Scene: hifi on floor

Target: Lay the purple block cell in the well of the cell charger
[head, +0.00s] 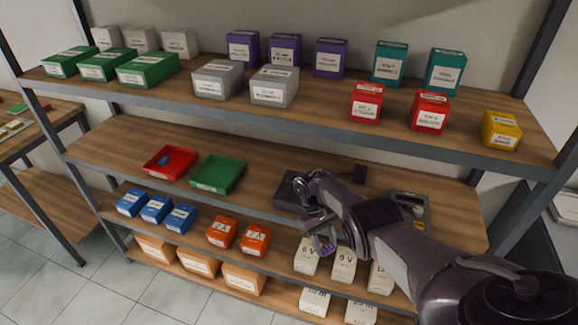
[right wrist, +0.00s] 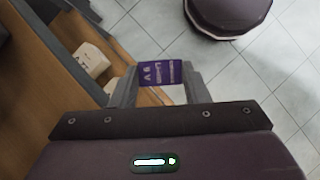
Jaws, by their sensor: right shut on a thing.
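The purple block cell (right wrist: 161,73), with a white-lettered label, sits between the two fingers of my right gripper (right wrist: 160,84) in the right wrist view. In the head view my right gripper (head: 319,240) is shut on it, and the purple cell (head: 327,250) shows small below the fingers, in front of the middle shelf's edge. A dark, flat box (head: 287,192), which looks like the cell charger, lies on the middle shelf, left of and behind the gripper. My right arm hides part of it, and its well cannot be made out. My left gripper is not in view.
On the middle shelf (head: 120,145) stand a red tray (head: 183,157) with a small blue thing, a green tray (head: 217,174), a small black block (head: 360,174) and a grey device (head: 409,199) partly behind my arm. Boxes fill the upper shelf and lower tiers.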

